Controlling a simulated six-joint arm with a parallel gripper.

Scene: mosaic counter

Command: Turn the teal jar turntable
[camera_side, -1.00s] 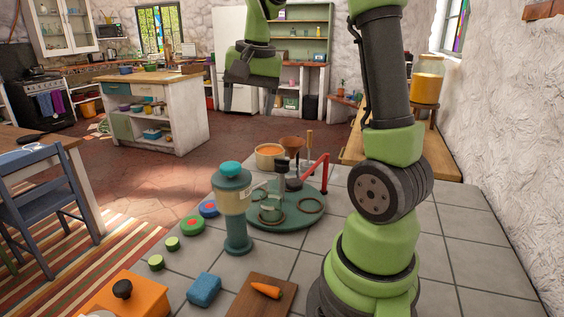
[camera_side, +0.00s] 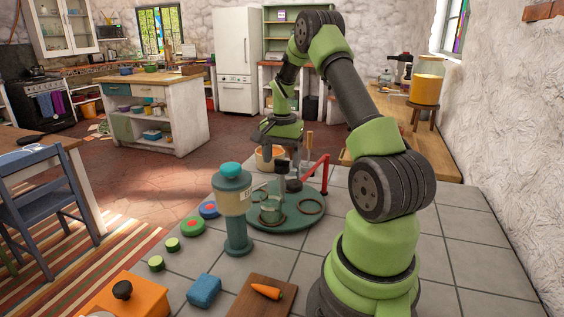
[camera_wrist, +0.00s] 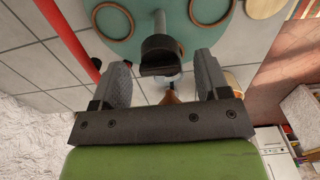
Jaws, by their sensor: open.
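The teal turntable (camera_side: 292,218) is a flat disc on the tiled counter with brown rings on top. It also shows in the wrist view (camera_wrist: 140,42). A grey post with a black block (camera_wrist: 160,52) rises at its far side and shows between my fingers in the wrist view. My gripper (camera_side: 280,165) is open above the far part of the turntable, fingers pointing down. In the wrist view its fingers (camera_wrist: 162,80) stand apart on either side of the black block, with nothing clearly held. I cannot tell whether they touch it.
A red bent bar (camera_side: 325,172) stands at the turntable's right. A teal-and-cream dispenser (camera_side: 235,205) stands close on its left. An orange-filled pot (camera_side: 264,160) is behind, partly hidden. A blue sponge (camera_side: 204,290) and a carrot (camera_side: 267,291) on a board lie in front.

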